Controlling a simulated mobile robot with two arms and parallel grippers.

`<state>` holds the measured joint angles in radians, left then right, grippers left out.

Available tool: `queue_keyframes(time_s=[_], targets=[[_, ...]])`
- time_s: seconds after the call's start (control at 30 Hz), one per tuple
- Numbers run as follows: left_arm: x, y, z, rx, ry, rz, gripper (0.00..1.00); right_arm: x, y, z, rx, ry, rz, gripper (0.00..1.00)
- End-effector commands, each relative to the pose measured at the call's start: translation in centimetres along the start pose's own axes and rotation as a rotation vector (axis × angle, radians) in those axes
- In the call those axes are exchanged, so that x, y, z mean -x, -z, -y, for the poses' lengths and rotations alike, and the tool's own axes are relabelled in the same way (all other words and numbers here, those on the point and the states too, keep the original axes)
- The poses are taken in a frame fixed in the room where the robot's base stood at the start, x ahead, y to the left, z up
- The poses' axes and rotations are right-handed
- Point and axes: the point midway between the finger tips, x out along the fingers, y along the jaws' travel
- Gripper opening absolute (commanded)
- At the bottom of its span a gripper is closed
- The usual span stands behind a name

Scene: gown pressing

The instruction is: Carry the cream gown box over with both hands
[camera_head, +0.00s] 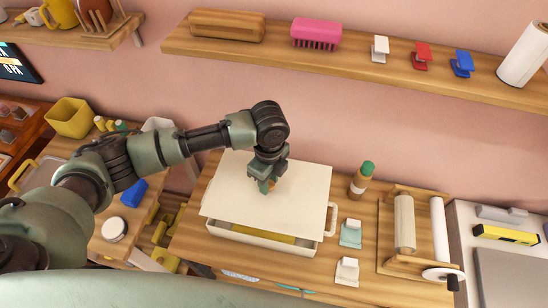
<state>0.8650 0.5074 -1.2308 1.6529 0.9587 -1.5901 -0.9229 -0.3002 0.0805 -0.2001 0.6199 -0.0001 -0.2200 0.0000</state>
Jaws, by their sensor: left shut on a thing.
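The cream gown box (222,232) sits on the wooden table, with a loop handle (332,220) showing on its right side. A flat cream lid (305,190) lies over it, apart from the box's front rim. Something yellow (262,236) shows inside through the front gap. My left gripper (268,185) points down at the middle of the lid and is shut on a small brown knob there, mostly hidden by the fingers. The box's left side is covered by the lid. My right gripper is not in view.
A green-capped brown bottle (361,181), a mint clip (350,233), a white clip (347,271) and a wooden roller stand (388,258) stand right of the box. A wall shelf (345,62) runs behind. A side table (102,247) with small items is left.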

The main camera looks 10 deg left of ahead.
Motion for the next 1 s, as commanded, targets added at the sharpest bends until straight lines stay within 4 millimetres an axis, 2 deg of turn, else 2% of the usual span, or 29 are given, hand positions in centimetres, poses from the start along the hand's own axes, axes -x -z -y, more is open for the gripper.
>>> queue_keyframes(time_s=[0.17, 0.47, 0.67, 1.0], targets=[[-0.6, -0.1, -0.2, -0.005, 0.001, 0.005, 0.00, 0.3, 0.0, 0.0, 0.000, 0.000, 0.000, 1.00], [-0.5, -0.1, -0.2, -0.005, 0.001, 0.004, 0.00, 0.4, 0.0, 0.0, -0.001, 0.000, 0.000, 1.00], [-0.2, 0.0, -0.2, -0.006, 0.000, 0.003, 0.00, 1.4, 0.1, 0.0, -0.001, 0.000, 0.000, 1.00], [-3.8, 0.1, -0.2, -0.006, 0.000, 0.003, 0.00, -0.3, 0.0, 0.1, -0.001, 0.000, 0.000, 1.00]])
